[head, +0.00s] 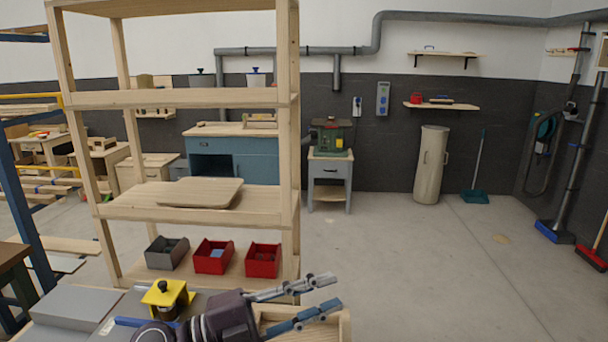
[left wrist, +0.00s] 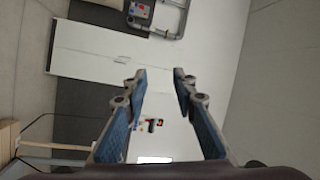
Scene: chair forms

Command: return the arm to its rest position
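My left gripper (head: 325,294) shows at the bottom of the head view, with its arm coming in from the left and its fingers pointing right. Its two fingers are apart with nothing between them. The left wrist view also shows this gripper (left wrist: 160,75) open and empty, facing a pale wall and a white cabinet some way off. It is in front of the wooden shelf (head: 180,98) and over a wooden box (head: 343,325) at the bottom edge. My right gripper is in neither view.
On the shelf lie a wooden board (head: 195,193), a grey bin (head: 167,253) and two red bins (head: 213,257), (head: 263,261). A yellow-topped tool (head: 168,296) stands near my left arm.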

